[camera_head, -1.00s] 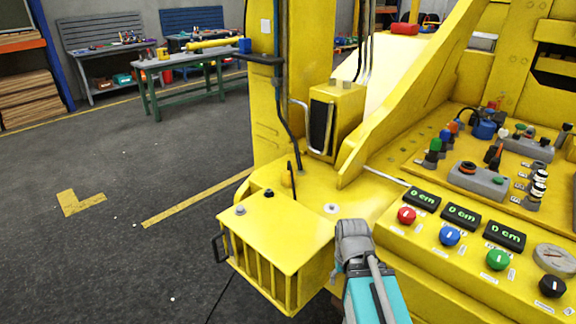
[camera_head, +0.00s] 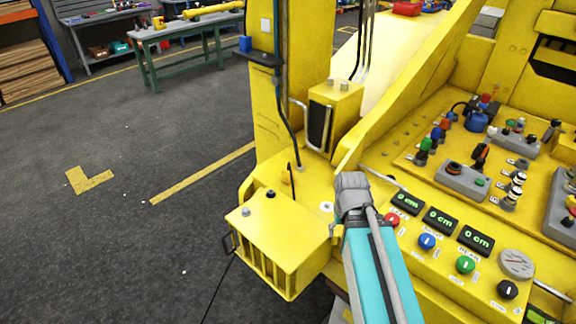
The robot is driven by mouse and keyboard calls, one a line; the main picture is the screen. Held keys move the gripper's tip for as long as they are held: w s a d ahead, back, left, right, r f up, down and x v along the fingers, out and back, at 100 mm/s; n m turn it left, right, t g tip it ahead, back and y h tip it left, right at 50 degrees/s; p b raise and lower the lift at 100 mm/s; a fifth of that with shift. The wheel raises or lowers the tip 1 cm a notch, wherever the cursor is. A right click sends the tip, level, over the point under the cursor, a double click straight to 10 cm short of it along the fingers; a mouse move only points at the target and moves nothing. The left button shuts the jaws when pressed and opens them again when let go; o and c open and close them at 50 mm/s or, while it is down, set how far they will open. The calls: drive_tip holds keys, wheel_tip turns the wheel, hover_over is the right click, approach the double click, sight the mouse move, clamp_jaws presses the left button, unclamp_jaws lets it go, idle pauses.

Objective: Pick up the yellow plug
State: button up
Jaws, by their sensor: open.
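I cannot make out a yellow plug for certain. A thin black cable (camera_head: 292,184) stands up from the yellow machine's deck, behind the yellow slatted box (camera_head: 282,236); any yellow piece on it blends with the yellow behind. My teal arm (camera_head: 370,270) reaches up from the bottom of the view and ends in a grey joint in front of the deck. My gripper's fingers do not show; they are out of view or hidden behind the arm.
A control panel with red, blue (camera_head: 427,241) and green (camera_head: 465,264) knobs and displays lies right of my arm. A yellow column (camera_head: 268,110) rises behind the box. A green-legged workbench (camera_head: 185,45) stands at the back left. The dark floor on the left is clear.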

drive_tip(key=r+p, duration=0.1)
drive_tip(key=r, duration=0.1)
drive_tip(key=r+p, duration=0.3)
drive_tip(key=shift+w+r, duration=0.3)
drive_tip(key=shift+w, duration=0.05)
drive_tip(key=shift+c, duration=0.8)
drive_tip(key=shift+a, duration=0.1)
